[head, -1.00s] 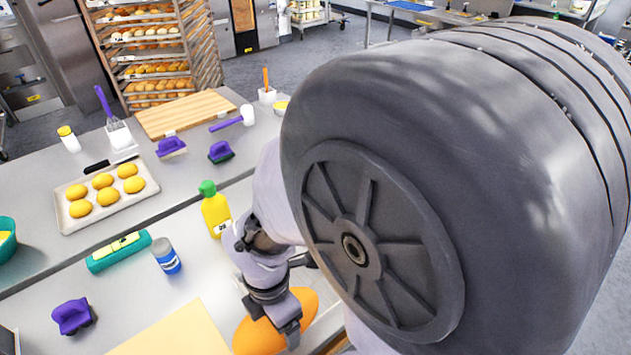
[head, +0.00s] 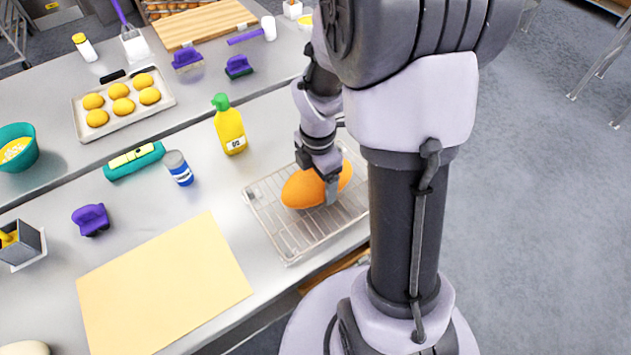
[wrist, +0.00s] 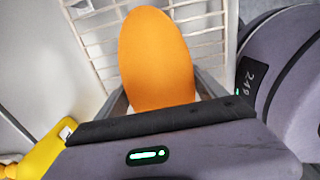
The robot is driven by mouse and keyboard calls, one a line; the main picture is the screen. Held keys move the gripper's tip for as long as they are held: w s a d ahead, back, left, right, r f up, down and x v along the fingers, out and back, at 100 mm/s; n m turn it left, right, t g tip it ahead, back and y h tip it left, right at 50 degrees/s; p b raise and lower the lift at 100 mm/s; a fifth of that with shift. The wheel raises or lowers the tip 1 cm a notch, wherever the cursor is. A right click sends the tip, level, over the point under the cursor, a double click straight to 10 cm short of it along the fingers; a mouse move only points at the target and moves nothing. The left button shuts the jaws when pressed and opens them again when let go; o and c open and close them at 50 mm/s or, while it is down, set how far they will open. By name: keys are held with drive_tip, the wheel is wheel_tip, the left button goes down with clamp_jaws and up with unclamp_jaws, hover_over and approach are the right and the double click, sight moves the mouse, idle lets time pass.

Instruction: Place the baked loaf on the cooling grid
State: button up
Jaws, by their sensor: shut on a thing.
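The baked loaf (head: 303,190) is orange-brown and oval. My gripper (head: 321,188) is shut on it, with a finger showing on its near side. The cooling grid (head: 285,236) is a wire rack on the steel counter, and the loaf is over its middle. I cannot tell whether the loaf touches the wires. In the wrist view the loaf (wrist: 155,60) lies between both fingers, with the white grid (wrist: 97,32) behind it. My arm hides the grid's right part in the head view.
A yellow bottle (head: 229,125) stands behind and left of the grid. A blue-and-white can (head: 178,168) and a tan board (head: 165,285) are further left. A tray of rolls (head: 166,98) is on the back counter. The counter's front edge is close to the grid.

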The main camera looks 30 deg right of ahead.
drive_tip(key=shift+f, duration=0.7)
drive_tip(key=shift+r, duration=0.2)
drive_tip(key=shift+f, duration=0.15)
drive_tip(key=o, duration=1.8)
wheel_tip(320, 180, up, 12)
drive_tip(key=p, duration=0.5)
drive_tip(key=shift+p, duration=0.3)
drive_tip(key=s+a+r+m+t, duration=0.45)
drive_tip(key=a+r+m, duration=0.45)
drive_tip(key=r+m, duration=0.25)
drive_tip(key=shift+s+a+f+m+t+y+b, duration=0.3)
drive_tip(key=shift+s+a+m+b, duration=0.55)
drive_tip(key=shift+m, duration=1.05)
drive_tip(key=shift+s+a+f+m+t+y+b, duration=0.15)
drive_tip(key=shift+s+a+m+y+b, duration=0.25)
drive_tip(key=shift+s+a+m, duration=0.95)
drive_tip(key=shift+s+a+f+m+t+y+b, duration=0.25)
drive_tip(key=shift+s+a+m+b, duration=0.65)
drive_tip(key=shift+m, duration=1.5)
